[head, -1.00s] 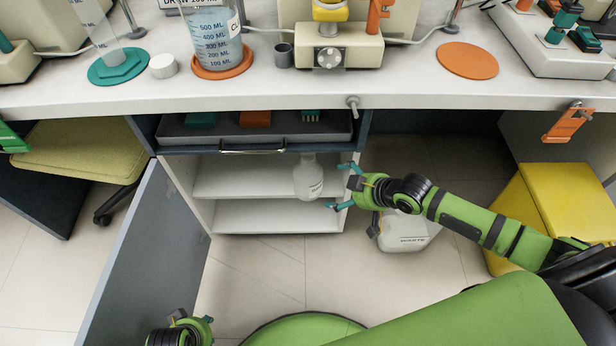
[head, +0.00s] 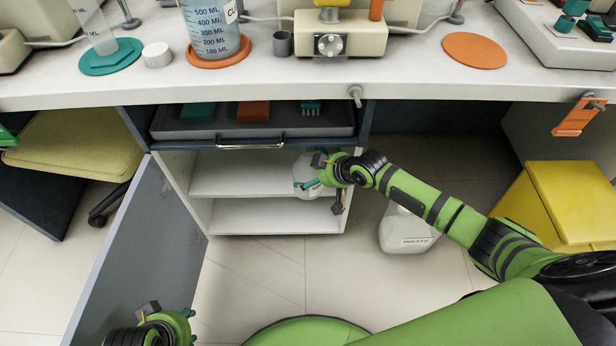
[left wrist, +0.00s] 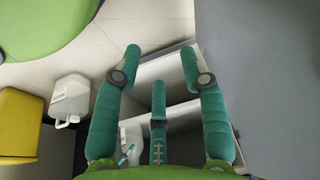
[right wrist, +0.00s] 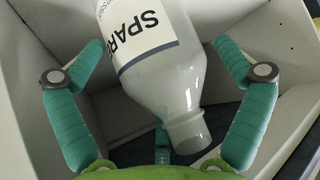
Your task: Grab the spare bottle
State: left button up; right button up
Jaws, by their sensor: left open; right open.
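The spare bottle (head: 306,178) is white and stands on a shelf in the open cabinet under the bench. In the right wrist view the bottle (right wrist: 160,75) shows a label reading "SPAR", and its neck lies between the spread fingers. My right gripper (head: 312,184) is open at the bottle and partly covers it in the head view. Whether a finger touches it I cannot tell. My left gripper (left wrist: 160,60) is open and empty, low in front of the cabinet. In the left wrist view the bottle (left wrist: 131,140) is small and partly hidden behind the fingers.
The cabinet door (head: 140,255) stands open on the left. A drawer (head: 250,125) sits above the shelves (head: 240,180). A white waste jug (head: 405,232) stands on the floor right of the cabinet, beside a yellow bin (head: 570,205). The floor in front is clear.

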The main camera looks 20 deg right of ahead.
jog(key=shift+a, duration=0.1)
jog(key=c, duration=1)
